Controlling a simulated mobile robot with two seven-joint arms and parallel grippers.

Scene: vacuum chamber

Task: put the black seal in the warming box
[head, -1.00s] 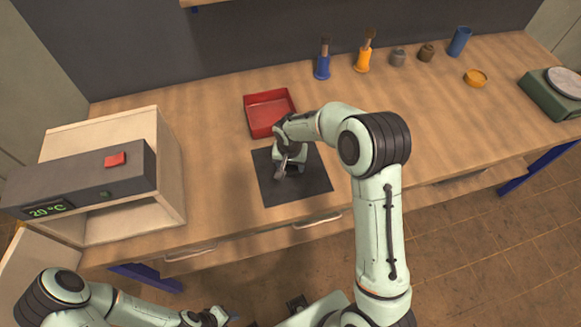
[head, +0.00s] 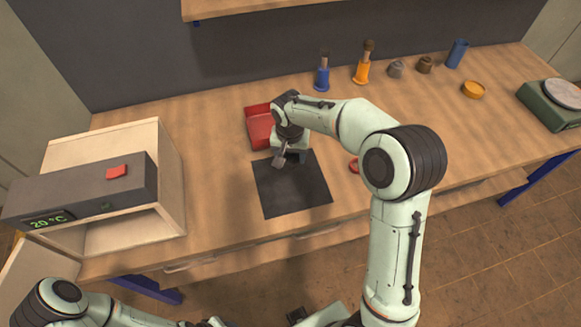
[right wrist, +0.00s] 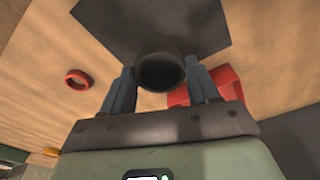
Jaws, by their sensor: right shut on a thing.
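My right gripper (head: 281,161) is above the far edge of the dark mat (head: 293,190), close to the red tray (head: 260,130). In the right wrist view its fingers are shut on a round black seal (right wrist: 160,71), held above the mat. In the head view the seal is hardly distinguishable. The warming box (head: 170,180) stands at the left of the bench. Its front opening shows, and its display reads 20 °C. My left gripper (head: 208,322) is at the bottom edge, mostly cut off, so its jaws cannot be read.
A red ring (head: 354,165) lies right of the mat. A scale (head: 555,100) is at far right. Bare bench lies between box and mat.

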